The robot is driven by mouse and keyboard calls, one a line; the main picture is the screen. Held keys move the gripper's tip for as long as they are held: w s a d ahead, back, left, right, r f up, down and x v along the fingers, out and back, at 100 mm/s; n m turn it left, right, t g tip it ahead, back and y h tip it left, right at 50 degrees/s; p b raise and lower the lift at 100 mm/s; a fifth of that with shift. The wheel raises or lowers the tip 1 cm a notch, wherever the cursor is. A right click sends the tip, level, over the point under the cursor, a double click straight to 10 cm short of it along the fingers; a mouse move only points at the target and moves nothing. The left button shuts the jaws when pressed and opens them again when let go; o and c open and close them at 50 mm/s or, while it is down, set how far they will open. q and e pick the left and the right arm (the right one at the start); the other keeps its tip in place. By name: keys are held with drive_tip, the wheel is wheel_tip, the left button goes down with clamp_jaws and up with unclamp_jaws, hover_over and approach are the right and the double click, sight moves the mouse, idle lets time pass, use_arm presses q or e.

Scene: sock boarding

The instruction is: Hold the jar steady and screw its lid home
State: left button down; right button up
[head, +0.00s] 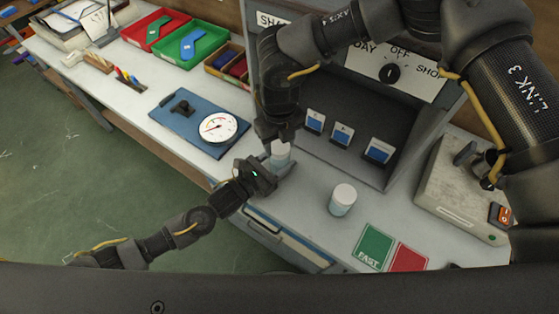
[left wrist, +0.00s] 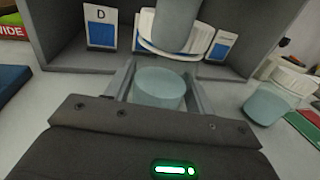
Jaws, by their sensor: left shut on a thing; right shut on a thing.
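The pale blue-green jar (left wrist: 160,88) stands between the two fingers of my left gripper (head: 277,165), which is shut on it. In the head view the jar is mostly hidden by the grippers. The white lid (head: 281,148) is in my right gripper (head: 279,140), which comes down from above and is shut on it. In the left wrist view the lid (left wrist: 147,25) shows above the jar's top, looking slightly tilted, with a grey finger in front of it. A gap appears between lid and jar; whether they touch elsewhere I cannot tell.
A second jar with a white lid (head: 342,199) stands to the right. Green and red cards (head: 374,246) lie near the front edge. A grey booth with blue-marked cards (head: 342,134) stands behind. A dial gauge (head: 218,127) and blue board (head: 180,118) lie left.

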drive_tip(key=m, duration=0.5)
drive_tip(key=shift+m, duration=0.3)
drive_tip(key=o, duration=1.1)
drive_tip(key=shift+r, duration=0.1)
drive_tip(key=shift+r, duration=2.15)
drive_tip(key=shift+c, duration=0.4)
